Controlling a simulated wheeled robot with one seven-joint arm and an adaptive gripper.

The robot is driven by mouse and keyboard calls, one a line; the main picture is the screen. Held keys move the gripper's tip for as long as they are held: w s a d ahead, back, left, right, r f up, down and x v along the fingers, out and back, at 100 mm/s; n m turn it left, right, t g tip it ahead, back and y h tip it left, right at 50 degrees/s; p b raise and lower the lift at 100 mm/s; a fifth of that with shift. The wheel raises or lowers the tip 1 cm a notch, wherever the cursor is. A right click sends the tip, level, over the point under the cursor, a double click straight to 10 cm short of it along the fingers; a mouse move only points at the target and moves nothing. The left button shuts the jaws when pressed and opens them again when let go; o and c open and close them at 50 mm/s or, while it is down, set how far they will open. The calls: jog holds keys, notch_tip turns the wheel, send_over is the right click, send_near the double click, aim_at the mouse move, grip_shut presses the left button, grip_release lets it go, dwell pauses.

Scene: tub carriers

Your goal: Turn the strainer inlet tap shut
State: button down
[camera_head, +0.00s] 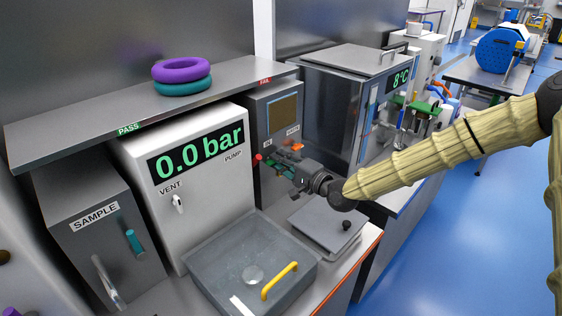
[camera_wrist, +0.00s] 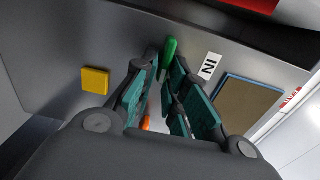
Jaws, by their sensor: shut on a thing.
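The strainer inlet tap has a green handle (camera_wrist: 170,48) beside the "IN" label (camera_wrist: 209,66) in the wrist view. My gripper (camera_wrist: 168,76) is shut on this handle, with its teal-padded fingers on either side of it. The handle's end sticks out past the fingertips, and the rest is partly hidden between the fingers. In the head view my gripper (camera_head: 276,163) reaches from the right to the front of the grey strainer cabinet (camera_head: 262,108), where the tap is mostly hidden behind the fingers.
A yellow square (camera_wrist: 95,80) and a brown window (camera_wrist: 250,105) are on the cabinet face. Left stands a white unit (camera_head: 200,200) reading 0.0 bar. Below are a grey tray (camera_head: 215,270) with a yellow handle (camera_head: 280,281) and a flat grey plate (camera_head: 318,222). A shelf (camera_head: 60,125) runs above.

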jog(key=c, duration=1.5)
grip_release()
jog(key=shift+d, duration=0.15)
jog(key=v, duration=1.2)
